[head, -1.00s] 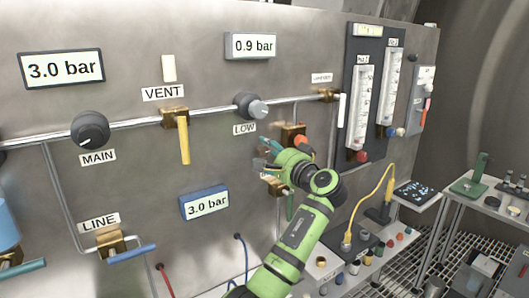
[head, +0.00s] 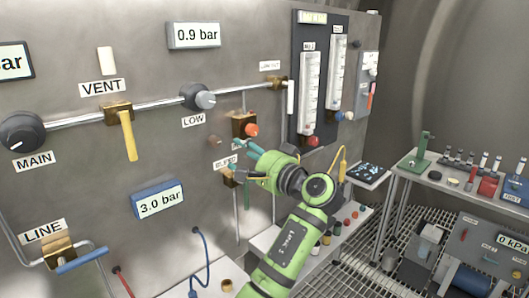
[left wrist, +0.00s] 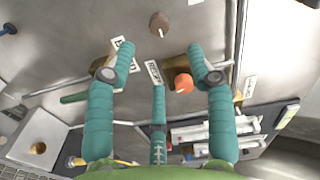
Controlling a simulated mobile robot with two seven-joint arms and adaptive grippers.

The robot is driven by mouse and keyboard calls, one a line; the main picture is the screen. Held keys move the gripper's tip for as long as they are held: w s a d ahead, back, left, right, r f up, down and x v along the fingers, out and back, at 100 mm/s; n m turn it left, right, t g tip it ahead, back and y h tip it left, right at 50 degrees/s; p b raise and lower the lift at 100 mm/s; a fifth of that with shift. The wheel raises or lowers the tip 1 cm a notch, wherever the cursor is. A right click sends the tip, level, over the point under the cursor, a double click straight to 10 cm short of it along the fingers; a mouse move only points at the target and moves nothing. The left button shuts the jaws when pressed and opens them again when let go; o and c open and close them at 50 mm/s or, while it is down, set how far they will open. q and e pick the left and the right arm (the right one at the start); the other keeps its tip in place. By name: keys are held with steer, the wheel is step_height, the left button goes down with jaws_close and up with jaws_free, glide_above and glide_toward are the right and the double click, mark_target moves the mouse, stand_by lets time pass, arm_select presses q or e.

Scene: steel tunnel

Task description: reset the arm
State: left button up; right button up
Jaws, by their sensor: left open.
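My left gripper (head: 240,162) is at the end of the green and black arm, in front of the steel panel (head: 180,130). In the left wrist view, its teal fingers (left wrist: 155,75) are spread apart with nothing between them. An orange knob (left wrist: 183,83) shows near the right finger there. In the head view the orange knob (head: 251,130) sits on a brass fitting just above the gripper. A brass valve (head: 229,172) is beside the fingertips, partly hidden. Whether the fingers touch it cannot be told. My right gripper is not in view.
The panel carries the MAIN knob (head: 21,132), yellow VENT handle (head: 128,136), LOW knob (head: 197,97), blue LINE handle (head: 82,260) and two flow tubes (head: 309,92). A bench (head: 400,168) with small parts stands at the right. Grated floor (head: 360,260) lies between.

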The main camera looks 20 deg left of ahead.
arm_select(q)
steer(key=s+f+h, duration=0.3)
steer(key=f, duration=0.6)
steer(key=s+f+h, duration=0.2)
steer(key=s+f, duration=0.1)
steer(key=f, duration=0.7)
steer(key=s+f+h, duration=0.3)
steer(key=s+f, duration=0.1)
steer(key=f, duration=0.5)
steer(key=s+d+f+g+h, duration=0.1)
steer(key=s+d+f+h, duration=0.25)
steer(key=s, duration=0.45)
steer(key=s+d+f+g+h, duration=0.15)
steer(key=s+d+f, duration=0.25)
steer(key=s, duration=0.5)
steer(key=s+d+f+g+h, duration=0.1)
steer(key=s+d+f+h, duration=0.25)
steer(key=s, duration=0.45)
step_height(320, 180, down, 23)
steer(key=s+g, duration=0.1)
steer(key=s+a+f+g, duration=0.1)
steer(key=s+a+f, duration=0.2)
steer(key=s+f, duration=1.2)
steer(key=shift+s+a, duration=0.2)
steer(key=shift+s, duration=0.65)
